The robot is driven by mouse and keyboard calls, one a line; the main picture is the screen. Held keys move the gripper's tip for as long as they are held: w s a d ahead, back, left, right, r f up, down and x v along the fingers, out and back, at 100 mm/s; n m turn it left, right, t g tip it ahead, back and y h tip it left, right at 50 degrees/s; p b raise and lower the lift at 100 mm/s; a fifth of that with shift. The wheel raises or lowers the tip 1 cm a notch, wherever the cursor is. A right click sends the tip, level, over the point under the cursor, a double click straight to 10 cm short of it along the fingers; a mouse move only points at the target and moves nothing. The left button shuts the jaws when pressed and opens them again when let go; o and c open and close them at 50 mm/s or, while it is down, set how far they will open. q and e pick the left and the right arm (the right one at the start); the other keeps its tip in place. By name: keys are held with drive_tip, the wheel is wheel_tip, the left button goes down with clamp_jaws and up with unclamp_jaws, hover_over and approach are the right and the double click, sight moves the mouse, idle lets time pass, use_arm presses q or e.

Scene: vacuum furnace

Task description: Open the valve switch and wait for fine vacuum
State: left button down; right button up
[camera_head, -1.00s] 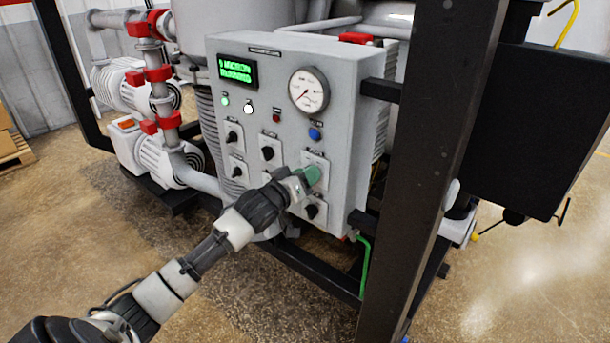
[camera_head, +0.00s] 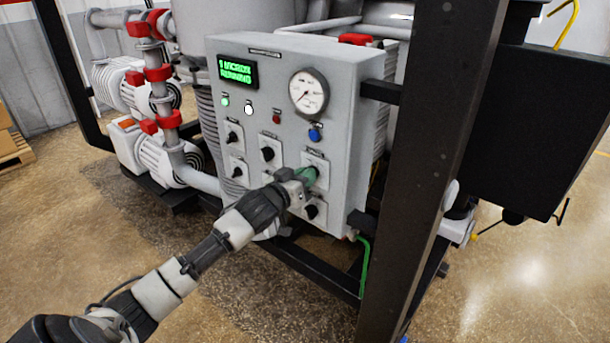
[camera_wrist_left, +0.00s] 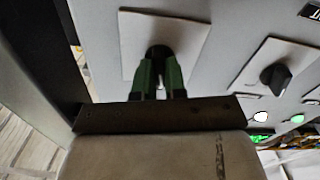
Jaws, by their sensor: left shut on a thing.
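The grey control panel (camera_head: 275,85) stands in the middle of the head view. My left gripper (camera_head: 308,176) is at the right-hand switch of the panel's upper switch row, its green fingertips closed on the knob. In the left wrist view, the gripper (camera_wrist_left: 160,75) is shut around the black knob of the valve switch (camera_wrist_left: 158,50), in front of its pale square plate. The fingers hide most of the knob, so its exact angle is hard to read. The green display (camera_head: 236,71) is lit, its text too blurred to read surely.
Other black switches (camera_head: 267,154) sit to the left of and below the gripped one. A blue button (camera_head: 314,135) is just above it. A dark frame post (camera_head: 430,150) stands close on the right. Pumps with red clamps (camera_head: 165,120) are at left.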

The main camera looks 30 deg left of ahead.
use_arm(q)
drive_tip(key=shift+d+m+p, duration=0.1)
drive_tip(key=shift+m+p, duration=0.25)
drive_tip(key=shift+m, duration=3.95)
drive_tip(key=c, duration=1.2)
unclamp_jaws()
drive_tip(key=shift+s, duration=0.1)
drive_tip(key=shift+s+a+b, duration=0.2)
drive_tip(key=shift+s+b, duration=0.65)
drive_tip(key=shift+s, duration=1.8)
drive_tip(key=shift+s+a+b, duration=0.2)
drive_tip(key=shift+s+b, duration=0.6)
drive_tip(key=shift+s, duration=1.85)
